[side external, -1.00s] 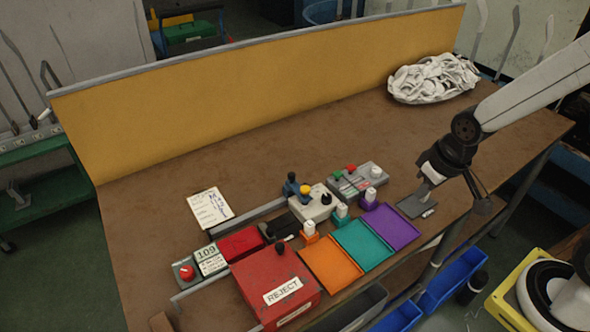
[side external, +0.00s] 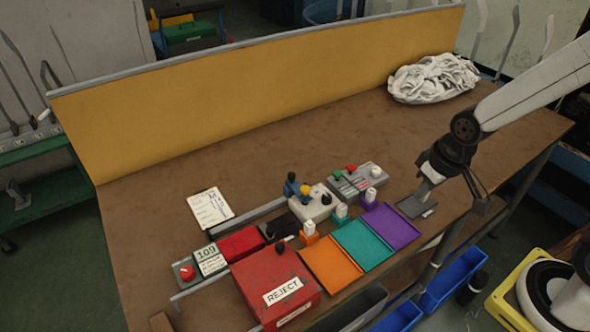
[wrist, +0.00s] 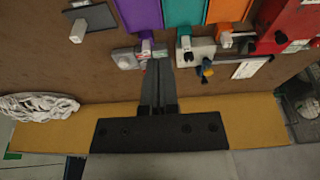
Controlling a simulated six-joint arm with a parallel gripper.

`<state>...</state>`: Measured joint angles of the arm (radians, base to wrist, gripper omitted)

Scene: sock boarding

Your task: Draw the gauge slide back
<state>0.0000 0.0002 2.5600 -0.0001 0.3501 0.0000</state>
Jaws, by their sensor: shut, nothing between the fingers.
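My gripper (side external: 423,194) is shut and empty, pointing down above the right part of the bench, close to a small grey plate (side external: 412,208). In the wrist view its fingers (wrist: 158,66) lie together, with the plate (wrist: 92,18) off to the upper left. A pale block (side external: 317,205) with a black knob and a blue post with a yellow knob (side external: 304,189) stands near the bench middle, apart from the gripper. It also shows in the wrist view (wrist: 203,49). I cannot tell for sure which part is the gauge slide.
A grey panel (side external: 345,187) with green and red buttons stands behind the purple tray (side external: 389,224). Teal (side external: 363,245) and orange (side external: 331,266) trays and a red REJECT box (side external: 257,277) line the front. White socks (side external: 433,78) are heaped at back right.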

